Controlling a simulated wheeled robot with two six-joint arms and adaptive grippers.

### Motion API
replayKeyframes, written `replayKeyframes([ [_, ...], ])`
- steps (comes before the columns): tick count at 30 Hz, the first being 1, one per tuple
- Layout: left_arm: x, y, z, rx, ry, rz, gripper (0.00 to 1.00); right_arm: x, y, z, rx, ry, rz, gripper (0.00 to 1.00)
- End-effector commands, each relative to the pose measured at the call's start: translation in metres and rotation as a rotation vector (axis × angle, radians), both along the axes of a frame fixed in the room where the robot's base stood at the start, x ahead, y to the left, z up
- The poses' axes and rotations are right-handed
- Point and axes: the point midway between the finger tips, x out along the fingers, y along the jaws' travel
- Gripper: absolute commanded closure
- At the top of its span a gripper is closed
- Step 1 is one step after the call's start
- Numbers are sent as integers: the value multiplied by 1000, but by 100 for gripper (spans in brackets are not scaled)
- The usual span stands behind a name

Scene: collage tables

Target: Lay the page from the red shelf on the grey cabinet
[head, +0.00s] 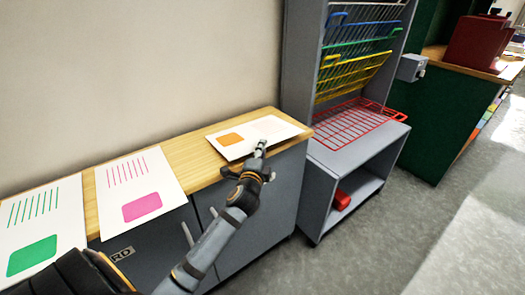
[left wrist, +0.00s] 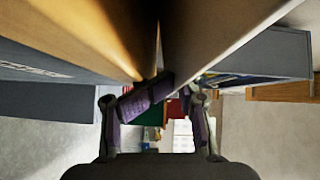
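The page with an orange block (head: 231,139) lies on the wooden top of the grey cabinet (head: 277,187), at its right end by the front edge. The red shelf (head: 347,133) on the rack is lowered and bare. My left gripper (head: 261,146) is at the page's front edge, its fingertips over the white part. In the left wrist view, the left gripper's fingers (left wrist: 180,92) stand apart with a gap between them. Whether a finger still touches the page is hard to see. My right gripper is not in view.
Pages with pink (head: 142,207) and green (head: 32,257) blocks lie further left on the cabinet. The grey rack (head: 300,62) with blue, green and yellow shelves stands right of the cabinet. A red object (head: 341,200) sits in its lower opening. The floor in front is clear.

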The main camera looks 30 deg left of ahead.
Motion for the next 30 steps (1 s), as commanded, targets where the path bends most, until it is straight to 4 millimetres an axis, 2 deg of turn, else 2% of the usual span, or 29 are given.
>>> replayKeyframes([
  [1, -1, 2, -15, -5, 22, 8, 56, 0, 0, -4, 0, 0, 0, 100],
  [13, -2, -1, -18, -11, 21, 6, 56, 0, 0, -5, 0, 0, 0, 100],
  [16, -7, -14, -17, -18, 21, 5, 53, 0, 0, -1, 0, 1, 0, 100],
  [19, -14, -29, -15, -17, 18, 6, 32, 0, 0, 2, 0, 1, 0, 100],
  [27, -30, -70, -10, -13, 10, 2, 32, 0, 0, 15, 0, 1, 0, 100],
  [30, -34, -80, -10, -8, 9, 2, 32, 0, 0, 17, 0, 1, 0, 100],
])
